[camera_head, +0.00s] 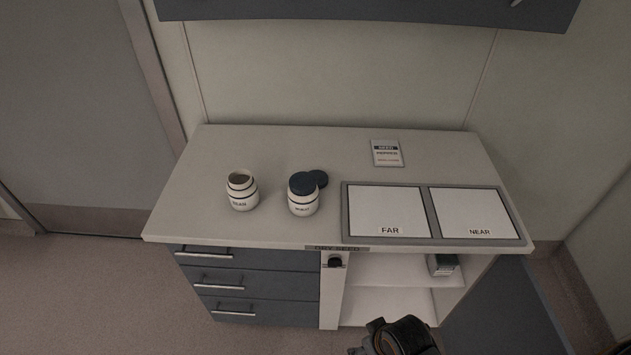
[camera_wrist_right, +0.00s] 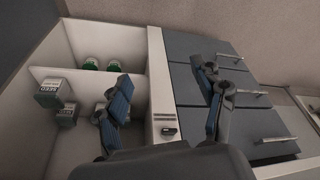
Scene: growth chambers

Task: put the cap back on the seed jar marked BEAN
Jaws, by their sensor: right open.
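An open white jar (camera_head: 241,196) stands upright on the left of the counter; its small label is hard to read but looks like BEAN. To its right a second white jar (camera_head: 303,206) has a dark blue cap on it; its label is too small to read surely. A loose dark blue cap (camera_head: 319,178) lies on the counter just behind that second jar, partly hidden by it. My right gripper (camera_wrist_right: 166,100) is open and empty in the right wrist view, in front of the cabinet below the counter, away from both jars and the loose cap. My left gripper is not in view.
A grey tray (camera_head: 432,215) with white FAR and NEAR panels covers the counter's right side. A small sign (camera_head: 387,153) lies behind it. Below are drawers (camera_head: 247,285) and open shelves (camera_head: 390,270) holding small boxes and green-topped items. A dark overhead unit (camera_head: 370,12) hangs above.

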